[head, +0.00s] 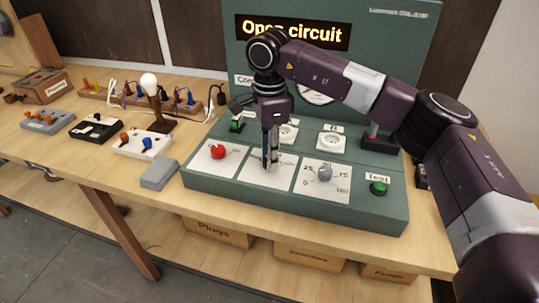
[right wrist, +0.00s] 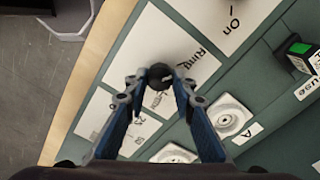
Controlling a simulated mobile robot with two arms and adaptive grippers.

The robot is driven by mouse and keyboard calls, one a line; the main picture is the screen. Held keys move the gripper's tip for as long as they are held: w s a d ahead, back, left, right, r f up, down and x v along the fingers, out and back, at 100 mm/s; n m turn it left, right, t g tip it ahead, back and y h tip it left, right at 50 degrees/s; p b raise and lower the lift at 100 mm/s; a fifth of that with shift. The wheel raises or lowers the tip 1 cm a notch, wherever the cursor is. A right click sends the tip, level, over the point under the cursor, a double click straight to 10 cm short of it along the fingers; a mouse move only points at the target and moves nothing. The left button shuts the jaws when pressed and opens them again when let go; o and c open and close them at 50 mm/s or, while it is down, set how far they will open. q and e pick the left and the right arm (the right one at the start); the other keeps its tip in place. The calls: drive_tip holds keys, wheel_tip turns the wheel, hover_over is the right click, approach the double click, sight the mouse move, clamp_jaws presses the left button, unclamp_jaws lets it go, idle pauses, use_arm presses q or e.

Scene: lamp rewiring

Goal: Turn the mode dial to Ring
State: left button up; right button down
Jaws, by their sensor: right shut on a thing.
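The mode dial (right wrist: 158,72) is a dark round knob on the middle white card (head: 257,180) of the green test panel. My right gripper (head: 271,160) comes down over it from above. In the right wrist view its two blue-padded fingers are shut on the dial's sides. The word Ring (right wrist: 189,65) is printed on the card beside the dial. A small pale mark shows on the knob, on the side toward that word, but its exact direction is hard to tell. In the head view my fingers mostly hide the dial. My left gripper is not in view.
A red knob (head: 218,152) sits left of the dial and a grey knob (head: 325,172) right of it. A green Test button (head: 378,188) is farther right. The display (head: 293,31) reads "Open circuit". A grey block (head: 159,173) lies left of the panel.

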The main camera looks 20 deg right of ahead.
drive_tip(key=shift+r, duration=0.1)
idle(0.4)
drive_tip(key=c, duration=1.6)
unclamp_jaws()
wheel_tip(320, 180, up, 12)
drive_tip(key=shift+f, duration=0.1)
